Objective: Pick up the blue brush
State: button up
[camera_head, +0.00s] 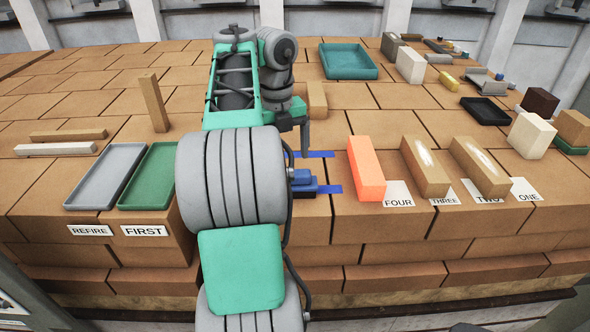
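A small blue object (301,179), likely the brush, lies on the brick surface just right of my arm. My arm hides its left side, and a dark blue part shows under it. Two flat blue strips lie beside it, one behind (318,154) and one in front (330,189). My gripper (303,138) points down a little behind the blue object, near the rear strip. One dark finger shows; the rest is hidden by my arm. I cannot tell whether it is open or shut, or whether it touches anything.
An orange brick (366,168) stands close on the right, by the FOUR label (398,194). Two tan bricks (425,166) (480,165) stand further right. A grey tray (106,177) and a green tray (149,177) lie left. A teal tray (348,62) lies behind.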

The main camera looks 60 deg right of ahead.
aim_at(295, 172)
jog(key=shift+o, duration=0.7)
jog(key=s+d+m, duration=0.1)
jog(key=m, duration=0.1)
jog(key=s+d+m+b, duration=0.1)
jog(key=shift+s+m, duration=0.1)
jog(key=shift+m, duration=0.3)
notch_tip(295, 172, down, 7)
jog(key=b, duration=0.6)
jog(key=shift+d+f, duration=0.1)
jog(key=shift+d, duration=0.05)
jog(key=shift+c, duration=0.3)
jog(key=c, duration=1.5)
notch_tip(295, 172, up, 10)
jog(key=p, duration=0.9)
jog(key=shift+r, duration=0.25)
jog(key=shift+f, duration=0.1)
